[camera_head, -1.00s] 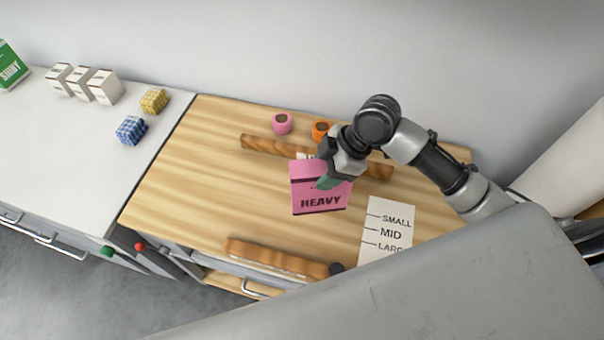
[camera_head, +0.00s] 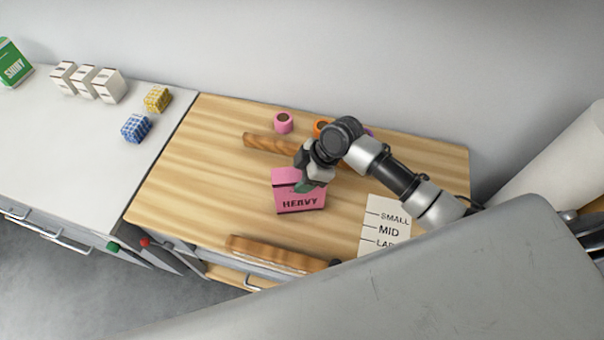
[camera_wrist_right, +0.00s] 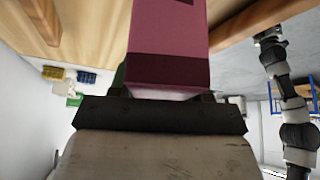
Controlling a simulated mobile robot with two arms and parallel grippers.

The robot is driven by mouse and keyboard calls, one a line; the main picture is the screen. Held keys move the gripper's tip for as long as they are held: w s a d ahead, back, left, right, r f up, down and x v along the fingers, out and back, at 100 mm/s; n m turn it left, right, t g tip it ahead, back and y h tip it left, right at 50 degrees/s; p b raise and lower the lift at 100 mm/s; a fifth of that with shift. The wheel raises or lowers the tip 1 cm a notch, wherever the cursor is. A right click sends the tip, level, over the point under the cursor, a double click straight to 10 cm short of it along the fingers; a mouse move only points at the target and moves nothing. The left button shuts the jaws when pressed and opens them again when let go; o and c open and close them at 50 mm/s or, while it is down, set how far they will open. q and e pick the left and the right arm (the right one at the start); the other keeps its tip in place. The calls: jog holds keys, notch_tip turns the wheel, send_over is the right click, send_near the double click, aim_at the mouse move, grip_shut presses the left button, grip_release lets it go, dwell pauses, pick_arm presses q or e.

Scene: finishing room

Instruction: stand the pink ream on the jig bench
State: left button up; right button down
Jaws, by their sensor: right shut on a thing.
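The pink ream (camera_head: 298,200), marked HEAVY, is over the middle of the wooden jig bench (camera_head: 190,180) in the head view. My right gripper (camera_head: 306,184) is shut on its upper part from above. In the right wrist view the ream (camera_wrist_right: 168,50) fills the space in front of the gripper (camera_wrist_right: 165,95). I cannot tell for sure whether its lower end touches the bench top.
A wooden bar (camera_head: 270,144) and pink (camera_head: 283,122) and orange (camera_head: 322,125) rolls lie behind the ream. A size card (camera_head: 386,228) lies to its right, a front rail (camera_head: 275,254) before it. Left, a white counter (camera_head: 70,150) holds boxes and wrapped blocks. Bench left is clear.

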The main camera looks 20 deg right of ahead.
jog(key=c, duration=0.5)
grip_release()
jog(key=b+v, duration=0.2)
jog(key=v, duration=1)
